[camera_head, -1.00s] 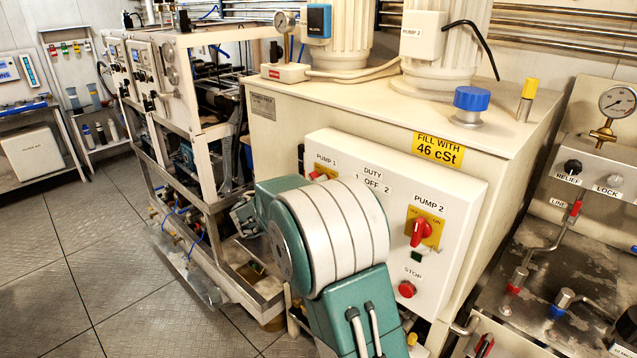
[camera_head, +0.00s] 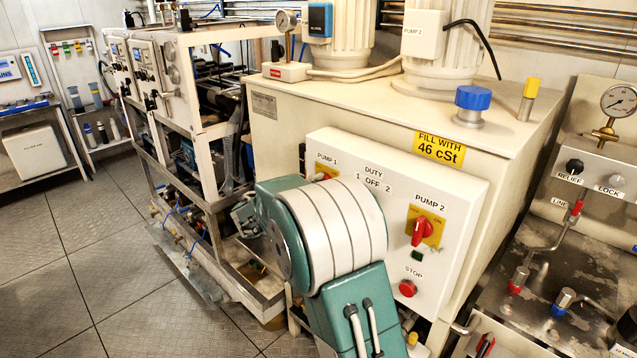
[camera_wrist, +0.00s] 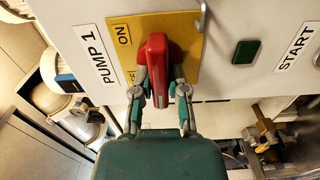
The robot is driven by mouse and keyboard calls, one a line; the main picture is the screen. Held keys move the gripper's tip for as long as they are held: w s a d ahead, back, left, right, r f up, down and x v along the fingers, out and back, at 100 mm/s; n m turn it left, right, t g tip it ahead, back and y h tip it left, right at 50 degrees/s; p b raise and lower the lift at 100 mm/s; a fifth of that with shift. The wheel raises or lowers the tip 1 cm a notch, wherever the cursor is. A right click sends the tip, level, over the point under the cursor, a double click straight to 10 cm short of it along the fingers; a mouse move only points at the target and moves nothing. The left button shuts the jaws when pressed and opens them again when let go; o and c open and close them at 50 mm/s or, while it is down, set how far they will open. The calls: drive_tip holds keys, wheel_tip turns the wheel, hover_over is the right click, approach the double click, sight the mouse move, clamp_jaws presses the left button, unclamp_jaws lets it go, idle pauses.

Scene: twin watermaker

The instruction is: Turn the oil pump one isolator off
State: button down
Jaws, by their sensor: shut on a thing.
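The pump 1 isolator is a red handle (camera_wrist: 157,62) on a yellow plate (camera_wrist: 186,28) in the wrist view. An ON mark shows at the plate's left, beside the PUMP 1 label (camera_wrist: 95,55); a second mark below it is partly hidden. My gripper (camera_wrist: 161,90) is shut on the red handle, one finger on each side. The handle runs roughly up and down in this view.
The white panel (camera_head: 455,240) also carries a pump 2 isolator (camera_head: 421,231), a green button (camera_head: 417,255) and a red stop button (camera_head: 407,288). In the wrist view a green button (camera_wrist: 246,51) sits right of the handle. Open floor (camera_head: 110,270) lies at the left.

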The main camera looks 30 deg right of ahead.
drive_tip(key=shift+w+a+f+n, duration=0.1)
drive_tip(key=shift+a+f+n, duration=0.1)
drive_tip(key=shift+n, duration=0.2)
drive_tip(key=c, duration=0.6)
unclamp_jaws()
drive_tip(key=shift+c, duration=0.2)
drive_tip(key=shift+a, duration=0.15)
drive_tip(key=shift+r, duration=0.1)
drive_tip(key=shift+a, duration=0.25)
drive_tip(key=v, duration=1.1)
drive_tip(key=shift+a, duration=0.3)
